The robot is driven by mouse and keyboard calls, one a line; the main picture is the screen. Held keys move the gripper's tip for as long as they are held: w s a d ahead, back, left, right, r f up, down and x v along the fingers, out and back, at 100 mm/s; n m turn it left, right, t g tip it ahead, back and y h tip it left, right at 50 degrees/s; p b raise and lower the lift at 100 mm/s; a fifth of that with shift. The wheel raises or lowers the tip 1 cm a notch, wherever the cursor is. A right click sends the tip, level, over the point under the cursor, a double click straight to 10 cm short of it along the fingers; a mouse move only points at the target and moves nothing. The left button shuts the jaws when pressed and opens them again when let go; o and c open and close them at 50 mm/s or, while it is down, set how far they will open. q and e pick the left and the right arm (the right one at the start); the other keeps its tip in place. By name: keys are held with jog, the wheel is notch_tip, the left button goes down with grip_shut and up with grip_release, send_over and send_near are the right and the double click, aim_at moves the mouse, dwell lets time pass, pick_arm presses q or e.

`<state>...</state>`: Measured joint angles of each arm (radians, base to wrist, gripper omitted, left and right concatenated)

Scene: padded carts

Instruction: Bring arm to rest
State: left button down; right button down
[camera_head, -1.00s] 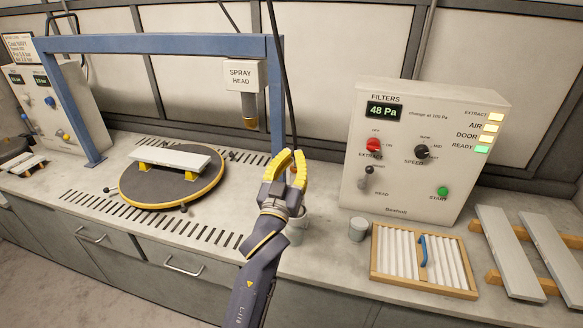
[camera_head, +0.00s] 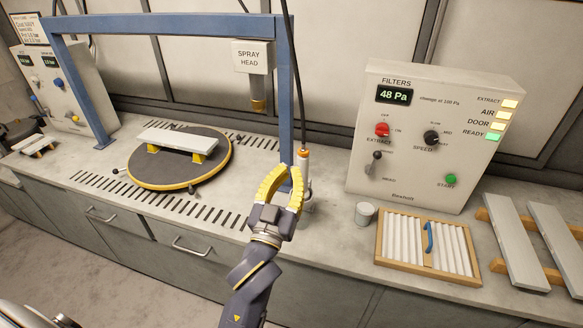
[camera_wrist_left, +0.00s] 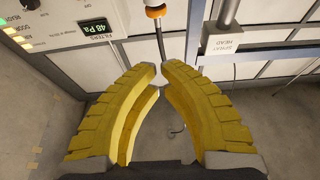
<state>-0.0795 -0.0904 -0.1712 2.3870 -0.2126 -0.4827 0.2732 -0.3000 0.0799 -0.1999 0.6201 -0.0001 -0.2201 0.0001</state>
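My left gripper (camera_head: 286,178) is above the bench front, in front of the blue frame's right post. Its yellow fingers curve toward each other, with a small gap between the tips. In the left wrist view the same gripper (camera_wrist_left: 160,68) holds nothing between its fingers. A hose with a white and orange end piece (camera_head: 302,156) is just behind the fingers in the head view. That end piece also shows at the top of the left wrist view (camera_wrist_left: 155,11), apart from the fingertips. My right gripper is not in view.
A blue frame (camera_head: 160,24) carries the spray head (camera_head: 251,58) and spans a dark turntable (camera_head: 165,178) with a pale panel (camera_head: 178,137). To the right are a control box (camera_head: 430,188), a grey cup (camera_head: 365,214), a filter (camera_head: 380,243) and grey panels (camera_head: 513,240).

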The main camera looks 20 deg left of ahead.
pick_arm(q)
jog(key=shift+f, duration=0.1)
dwell(0.4)
jog(key=s+a+f+m+g+y, duration=0.1)
jog(key=s+a+f+m+g, duration=0.2)
jog(key=f, duration=0.7)
jog(key=s+a+f+m+g+y, duration=0.1)
jog(key=s+a+f+g, duration=0.35)
jog(key=f, duration=0.65)
jog(key=s+a+f+m+g+y, duration=0.1)
jog(key=s+a+f+m+g, duration=0.2)
jog(key=s+f, duration=0.4)
jog(key=s+a+f+g+y, duration=0.1)
jog(key=s+a+f+g, duration=0.3)
jog(key=s, duration=0.6)
jog(key=s+d+f+g+h, duration=0.1)
jog(key=d+f, duration=0.2)
jog(key=f, duration=1.3)
jog(key=s+d+f+g+h, duration=0.1)
jog(key=d+f+g+h, duration=0.15)
jog(key=f, duration=1.35)
jog(key=s+f+n+g, duration=0.2)
jog(key=s+f+n, duration=0.1)
jog(key=s+f, duration=1.6)
jog(key=shift+s+d+f+h, duration=0.25)
jog(key=shift+s+f+h, duration=0.15)
jog(key=shift+s, duration=1.1)
